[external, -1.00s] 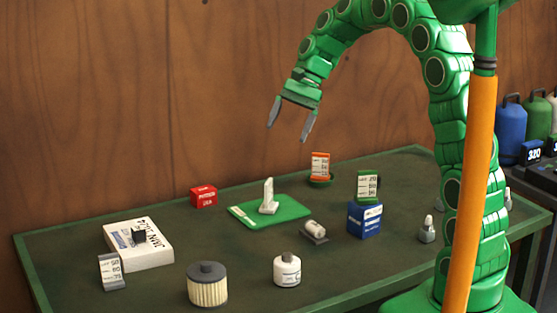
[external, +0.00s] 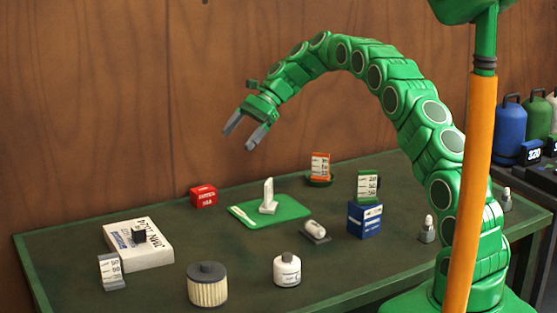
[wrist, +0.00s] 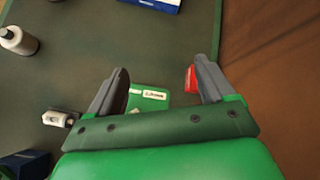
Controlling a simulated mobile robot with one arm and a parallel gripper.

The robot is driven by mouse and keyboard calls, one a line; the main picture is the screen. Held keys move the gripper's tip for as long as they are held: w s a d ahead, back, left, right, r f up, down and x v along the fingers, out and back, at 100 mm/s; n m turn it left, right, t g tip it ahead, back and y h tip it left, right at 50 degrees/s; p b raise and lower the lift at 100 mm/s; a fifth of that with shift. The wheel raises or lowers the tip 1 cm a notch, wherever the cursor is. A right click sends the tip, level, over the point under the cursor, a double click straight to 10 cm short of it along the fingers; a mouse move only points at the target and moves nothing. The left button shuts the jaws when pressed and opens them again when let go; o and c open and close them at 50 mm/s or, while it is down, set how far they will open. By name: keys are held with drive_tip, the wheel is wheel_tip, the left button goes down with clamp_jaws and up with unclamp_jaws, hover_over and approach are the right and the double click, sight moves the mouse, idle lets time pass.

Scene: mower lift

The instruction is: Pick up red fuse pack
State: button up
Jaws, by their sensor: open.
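The red fuse pack (external: 204,196) is a small red box with white lettering. It sits on the green table near its back edge, left of the green mat. In the wrist view the red fuse pack (wrist: 190,78) shows beside the right finger, which partly hides it. My gripper (external: 244,141) is open and empty. It is in the air above the table, higher than the fuse pack and to its right in the external view. In the wrist view my gripper (wrist: 162,75) has its fingers spread, with the table below.
A green mat (external: 243,216) with a white upright piece lies right of the pack. A white box (external: 150,255), a filter (external: 207,290), a white bottle (external: 287,270) and a blue box (external: 364,222) stand around. A wooden wall (external: 100,100) rises behind the table.

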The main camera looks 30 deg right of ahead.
drive_tip(key=w+f+m+y, duration=0.1)
drive_tip(key=w+f+m, duration=0.2)
drive_tip(key=w+f, duration=0.5)
drive_tip(key=m+y, duration=0.1)
approach(204, 189)
drive_tip(key=shift+s+a+f+t, duration=0.1)
drive_tip(key=shift+s+a+t, duration=0.1)
drive_tip(key=shift+a, duration=0.25)
drive_tip(key=shift+s+a+f+t, duration=0.1)
drive_tip(key=shift+s+a+t, duration=0.1)
drive_tip(key=shift+a, duration=0.3)
drive_tip(key=shift+w+f+m+y, duration=0.15)
drive_tip(key=shift+f+m+y, duration=0.15)
drive_tip(key=shift+f, duration=0.25)
drive_tip(key=shift+x, duration=3.95)
drive_tip(key=c, duration=1.1)
drive_tip(key=shift+c, duration=0.2)
